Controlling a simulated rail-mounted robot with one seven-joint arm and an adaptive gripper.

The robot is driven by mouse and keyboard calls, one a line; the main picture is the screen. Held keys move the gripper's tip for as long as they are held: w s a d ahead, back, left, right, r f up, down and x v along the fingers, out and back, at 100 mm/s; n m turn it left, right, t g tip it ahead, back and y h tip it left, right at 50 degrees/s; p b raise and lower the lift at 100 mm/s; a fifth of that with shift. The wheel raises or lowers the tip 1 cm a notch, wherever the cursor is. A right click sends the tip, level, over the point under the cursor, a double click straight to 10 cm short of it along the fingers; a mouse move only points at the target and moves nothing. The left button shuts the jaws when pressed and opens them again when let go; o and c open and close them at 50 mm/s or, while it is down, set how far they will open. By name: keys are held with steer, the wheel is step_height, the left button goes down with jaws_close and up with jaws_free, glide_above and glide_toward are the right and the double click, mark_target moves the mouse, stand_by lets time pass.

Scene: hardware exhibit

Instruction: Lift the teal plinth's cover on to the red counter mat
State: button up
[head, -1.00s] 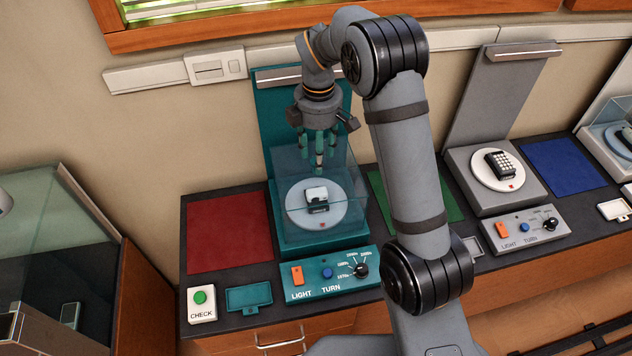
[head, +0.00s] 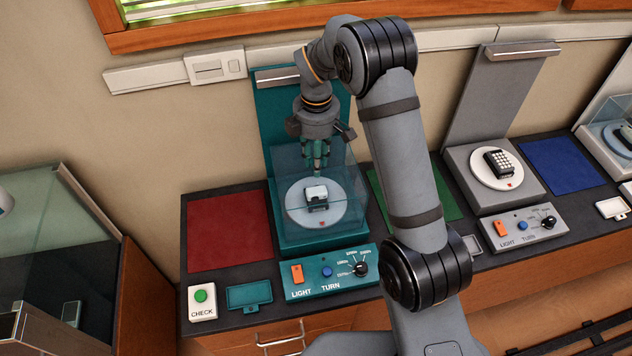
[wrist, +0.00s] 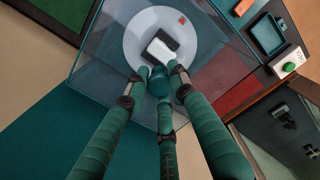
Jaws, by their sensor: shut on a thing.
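The clear cover (head: 345,195) stands around the exhibit on the teal plinth (head: 290,238); it also fills the top of the wrist view (wrist: 105,50). My gripper (head: 317,168) is above the cover, with its green fingers closed around the cover's teal knob (wrist: 158,83). In the wrist view my gripper (wrist: 159,88) has a finger on each side of the knob and one below it. Inside, a small black and white device (head: 316,194) sits on a white disc (head: 298,213). The red counter mat (head: 225,232) lies bare left of the plinth.
The plinth's teal back panel (head: 268,115) rises close behind my gripper. A control panel (head: 328,272) and a CHECK button box (head: 201,302) are in front. A green mat (head: 384,188) lies right, partly behind my arm. A grey plinth (head: 512,200) stands farther right.

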steer(key=shift+w, duration=0.1)
jaws_close()
stand_by(0.5)
steer(key=shift+r, duration=0.15)
steer(key=shift+r+b, duration=0.55)
steer(key=shift+r, duration=1.35)
steer(key=s+d+r+p, duration=0.2)
steer(key=s+d+r, duration=0.2)
steer(key=d+r, duration=0.7)
steer(key=shift+s, duration=0.1)
